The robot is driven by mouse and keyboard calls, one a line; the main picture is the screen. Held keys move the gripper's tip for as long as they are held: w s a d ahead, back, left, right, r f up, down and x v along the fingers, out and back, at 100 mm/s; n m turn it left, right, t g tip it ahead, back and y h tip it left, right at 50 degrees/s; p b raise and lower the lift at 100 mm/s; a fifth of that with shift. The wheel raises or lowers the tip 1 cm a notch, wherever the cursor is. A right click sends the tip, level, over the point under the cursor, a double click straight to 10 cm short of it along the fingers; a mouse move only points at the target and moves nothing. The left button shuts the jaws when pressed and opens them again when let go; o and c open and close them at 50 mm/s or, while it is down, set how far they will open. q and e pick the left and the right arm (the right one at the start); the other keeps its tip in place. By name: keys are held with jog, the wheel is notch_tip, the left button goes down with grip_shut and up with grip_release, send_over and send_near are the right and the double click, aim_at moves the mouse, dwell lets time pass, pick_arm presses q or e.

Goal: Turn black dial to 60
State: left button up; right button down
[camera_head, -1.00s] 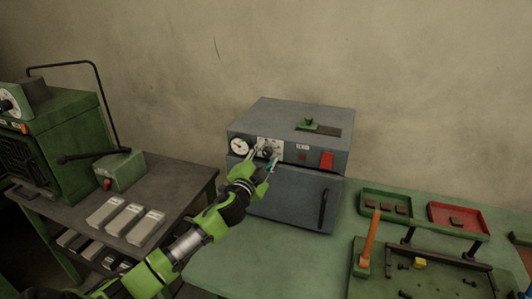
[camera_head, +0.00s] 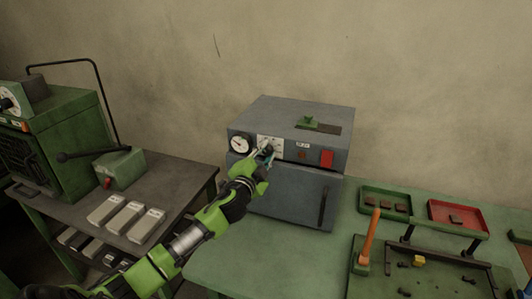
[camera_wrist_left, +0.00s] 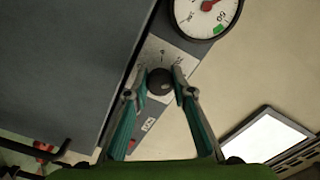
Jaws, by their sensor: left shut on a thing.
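The black dial (camera_wrist_left: 160,82) sits on a white scale plate on the front of a grey box oven (camera_head: 290,190). In the head view the dial (camera_head: 267,149) is partly hidden by my gripper. My left gripper (camera_head: 263,157) is at the dial. In the left wrist view my left gripper (camera_wrist_left: 160,92) has one finger on each side of the dial and is shut on it. The dial's pointer and the number it is set to cannot be read. My right gripper is not in view.
A round gauge (camera_head: 240,145) is left of the dial, and a red switch (camera_head: 327,158) is right of it. A green table (camera_head: 225,265) carries a green tray (camera_head: 385,203), a red tray (camera_head: 458,217) and an orange-handled tool (camera_head: 369,236). A dark bench with grey blocks stands left.

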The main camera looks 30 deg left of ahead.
pick_arm(q)
jog(key=m+p, duration=0.1)
jog(key=m, duration=0.5)
jog(key=shift+r+m, duration=0.1)
jog(key=shift+m, duration=0.3)
jog(key=m+p, duration=0.2)
jog(key=m, duration=0.3)
jog(key=shift+m, duration=0.3)
jog(key=o, duration=1.1)
jog(key=shift+o, duration=0.2)
